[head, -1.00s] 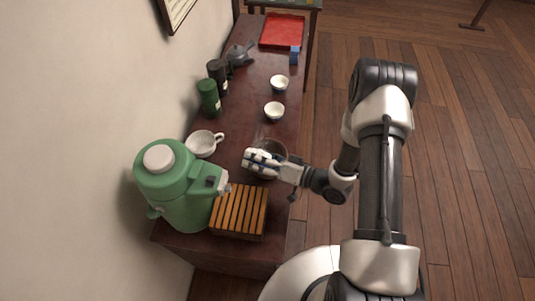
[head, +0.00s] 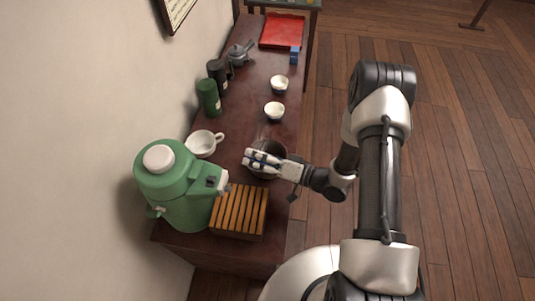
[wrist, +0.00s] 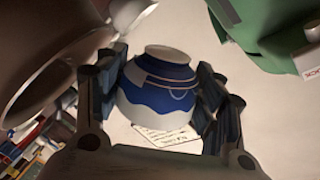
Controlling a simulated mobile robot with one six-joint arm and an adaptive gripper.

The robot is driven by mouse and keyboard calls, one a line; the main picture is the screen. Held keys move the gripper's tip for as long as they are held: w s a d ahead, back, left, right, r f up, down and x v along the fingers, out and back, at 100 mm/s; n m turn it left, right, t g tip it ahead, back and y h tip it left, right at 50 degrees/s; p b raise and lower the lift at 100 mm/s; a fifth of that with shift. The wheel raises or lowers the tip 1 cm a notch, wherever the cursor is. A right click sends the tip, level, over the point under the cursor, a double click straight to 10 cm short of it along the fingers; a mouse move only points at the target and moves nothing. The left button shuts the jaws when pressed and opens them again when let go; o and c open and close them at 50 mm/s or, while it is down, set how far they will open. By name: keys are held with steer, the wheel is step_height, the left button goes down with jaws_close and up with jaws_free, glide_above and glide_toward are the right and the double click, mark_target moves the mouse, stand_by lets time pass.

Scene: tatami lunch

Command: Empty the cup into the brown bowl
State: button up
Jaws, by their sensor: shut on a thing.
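My gripper (head: 262,160) is shut on the blue and white cup (wrist: 160,88), with one finger on each side of it. In the wrist view the cup's foot points to the top of the picture and its mouth is turned from sight, so its contents are hidden. The brown bowl (head: 280,148) stands on the table, partly covered by my gripper, which is over it in the head view. A large brown curved rim at the left of the wrist view looks like this bowl (wrist: 45,75), close beside the cup.
A green dispenser (head: 180,190) and a slatted wooden box (head: 239,211) stand at the near end. A white handled cup (head: 202,144) is left of the bowl. Two small bowls (head: 274,111) (head: 279,84), dark green canisters (head: 208,97), a teapot (head: 239,54) and a red tray (head: 283,31) are farther back.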

steer(key=shift+r, duration=0.15)
steer(key=shift+w+r+m+p, duration=0.15)
steer(key=shift+m+p, duration=0.2)
steer(key=shift+m, duration=0.25)
steer(key=shift+w+d+r+m+p, duration=0.2)
steer(key=shift+m+p, duration=0.1)
steer(key=shift+m, duration=0.2)
steer(key=shift+w+d+f+m+g+b, duration=0.2)
steer(key=shift+w+f+m, duration=0.1)
steer(key=shift+w+m, duration=0.15)
steer(key=shift+w+d+f+m+g+b, duration=0.15)
steer(key=shift+w+f+m, duration=0.1)
steer(key=shift+w+m, duration=0.2)
steer(key=shift+d+r+m+y, duration=0.1)
steer(key=shift+r+m+y, duration=0.05)
steer(key=shift+m+y, duration=0.15)
steer(key=shift+w+m, duration=0.15)
steer(key=shift+m, duration=0.15)
